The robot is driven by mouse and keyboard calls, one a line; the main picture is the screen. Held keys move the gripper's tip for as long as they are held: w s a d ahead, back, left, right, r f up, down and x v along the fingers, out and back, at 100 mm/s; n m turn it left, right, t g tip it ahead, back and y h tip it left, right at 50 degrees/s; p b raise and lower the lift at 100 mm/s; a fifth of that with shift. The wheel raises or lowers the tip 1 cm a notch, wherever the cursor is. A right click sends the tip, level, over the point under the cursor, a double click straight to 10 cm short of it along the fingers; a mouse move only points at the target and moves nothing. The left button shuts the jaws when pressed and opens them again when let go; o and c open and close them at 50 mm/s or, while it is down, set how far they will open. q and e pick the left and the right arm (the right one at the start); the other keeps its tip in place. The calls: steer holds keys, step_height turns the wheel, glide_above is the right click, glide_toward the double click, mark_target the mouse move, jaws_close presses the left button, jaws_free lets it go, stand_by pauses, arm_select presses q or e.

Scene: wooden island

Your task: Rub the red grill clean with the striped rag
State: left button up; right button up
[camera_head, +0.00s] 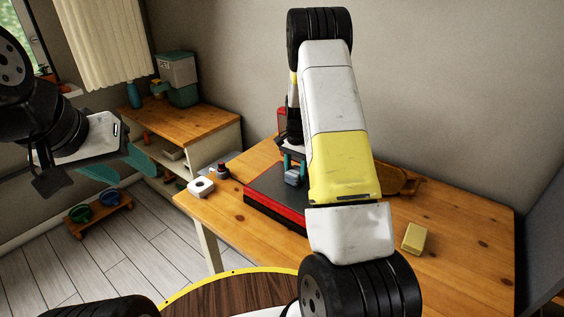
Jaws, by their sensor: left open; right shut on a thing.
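The red grill (262,205) sits on the wooden table, with a dark flat top and red sides. My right arm hides much of its right part. My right gripper (294,170) points down over the grill and is shut on the striped rag (292,178), a small blue-grey bundle. The rag is at the grill's dark top; I cannot tell whether it touches. My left gripper (136,174) is open and empty, in the air at the left, away from the table.
A lower wooden shelf unit (190,125) stands behind left. The table's front right is clear.

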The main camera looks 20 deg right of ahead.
steer(key=shift+r, duration=3.05)
